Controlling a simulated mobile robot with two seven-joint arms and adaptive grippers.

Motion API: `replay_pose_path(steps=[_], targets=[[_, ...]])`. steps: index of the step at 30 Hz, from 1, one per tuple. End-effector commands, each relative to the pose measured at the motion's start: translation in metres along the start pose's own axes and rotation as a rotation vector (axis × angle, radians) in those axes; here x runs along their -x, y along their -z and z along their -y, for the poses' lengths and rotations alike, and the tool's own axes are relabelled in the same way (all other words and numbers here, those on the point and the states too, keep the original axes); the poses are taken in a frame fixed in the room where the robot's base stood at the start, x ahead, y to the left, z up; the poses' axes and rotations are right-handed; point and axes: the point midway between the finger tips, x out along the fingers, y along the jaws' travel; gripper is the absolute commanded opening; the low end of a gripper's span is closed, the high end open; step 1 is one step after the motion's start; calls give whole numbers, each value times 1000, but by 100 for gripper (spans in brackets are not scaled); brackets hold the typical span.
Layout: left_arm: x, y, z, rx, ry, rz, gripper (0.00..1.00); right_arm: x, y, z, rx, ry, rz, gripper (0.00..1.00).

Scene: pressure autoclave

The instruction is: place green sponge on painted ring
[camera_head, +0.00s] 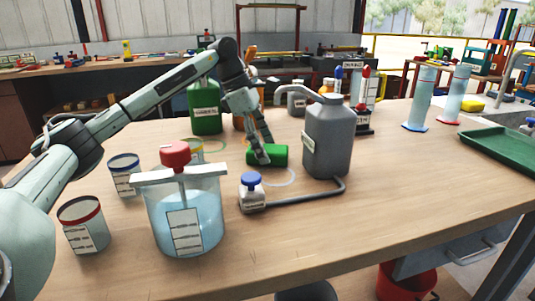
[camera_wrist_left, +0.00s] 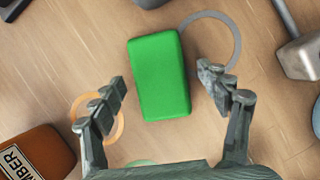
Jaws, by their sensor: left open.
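The green sponge (camera_head: 283,154) lies on the wooden table, in front of the green canister and left of the large grey jug. In the left wrist view the sponge (camera_wrist_left: 158,72) is in the upper middle. A pale grey painted ring (camera_wrist_left: 239,48) lies just right of it, partly beside its edge; it shows in the head view (camera_head: 294,180) too. An orange ring (camera_wrist_left: 121,122) lies to the sponge's lower left, partly behind a finger. My left gripper (camera_wrist_left: 162,88) is open, its fingers on either side of the sponge with gaps. My right gripper is not in view.
The grey jug (camera_head: 328,140) and a small blue-capped bottle (camera_head: 252,193) flank the pale ring. A green canister (camera_head: 205,110) and an orange-brown container (camera_wrist_left: 35,153) stand nearby. A large red-knobbed beaker (camera_head: 186,215) stands in front. The right front table is clear.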

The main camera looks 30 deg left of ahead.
Motion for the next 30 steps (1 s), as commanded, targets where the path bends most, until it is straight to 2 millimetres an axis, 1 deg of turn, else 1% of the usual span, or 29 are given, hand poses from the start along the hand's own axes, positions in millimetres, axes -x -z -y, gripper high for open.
replay_pose_path(steps=[27,28,30], targets=[[-4,2,0,0,0,0,76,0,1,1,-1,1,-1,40],[-4,2,0,0,0,0,73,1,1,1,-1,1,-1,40],[-4,2,0,0,0,0,65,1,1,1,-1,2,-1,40]])
